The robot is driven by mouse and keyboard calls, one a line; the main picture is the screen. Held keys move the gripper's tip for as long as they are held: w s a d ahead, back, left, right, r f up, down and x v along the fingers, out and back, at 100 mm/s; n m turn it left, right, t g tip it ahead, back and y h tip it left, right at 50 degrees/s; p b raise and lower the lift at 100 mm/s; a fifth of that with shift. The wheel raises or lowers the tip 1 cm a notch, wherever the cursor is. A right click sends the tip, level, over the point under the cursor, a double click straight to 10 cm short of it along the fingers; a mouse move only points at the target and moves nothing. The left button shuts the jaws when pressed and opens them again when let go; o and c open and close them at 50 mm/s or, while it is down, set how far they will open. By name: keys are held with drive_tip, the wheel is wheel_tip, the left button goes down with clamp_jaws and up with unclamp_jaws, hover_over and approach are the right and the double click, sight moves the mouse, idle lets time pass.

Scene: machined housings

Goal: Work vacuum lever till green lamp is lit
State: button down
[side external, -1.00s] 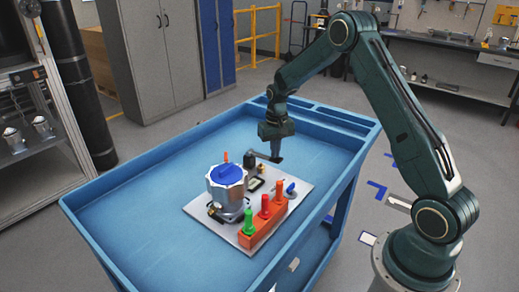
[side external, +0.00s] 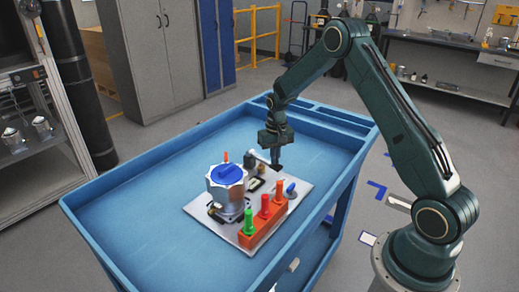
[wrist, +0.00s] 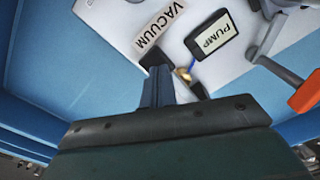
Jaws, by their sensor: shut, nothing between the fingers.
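My gripper (side external: 276,165) is shut and empty, pointing down over the far side of the white base plate (side external: 215,229). In the wrist view, its fingers (wrist: 158,88) reach beside a dark block near a plate marked VACUUM (wrist: 160,27). A pale bar (side external: 258,156) runs beside the fingertips; I cannot tell whether they touch it or whether it is the vacuum lever. A black-framed PUMP label (wrist: 211,36) and a small brass part (wrist: 184,73) are close by. A green upright piece (side external: 249,222) stands at the near end of the plate; I cannot tell whether it is a lamp or lit.
A metal housing with a blue top (side external: 227,174) stands on the plate's left. An orange block (side external: 262,228) carries the green piece and red ones. A grey lever with an orange end (wrist: 306,93) shows in the wrist view. The blue tray table (side external: 130,208) is clear on the left.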

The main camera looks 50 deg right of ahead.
drive_tip(key=shift+f, duration=0.15)
drive_tip(key=shift+r, duration=3.05)
drive_tip(key=shift+f, duration=0.25)
drive_tip(key=shift+f, duration=0.35)
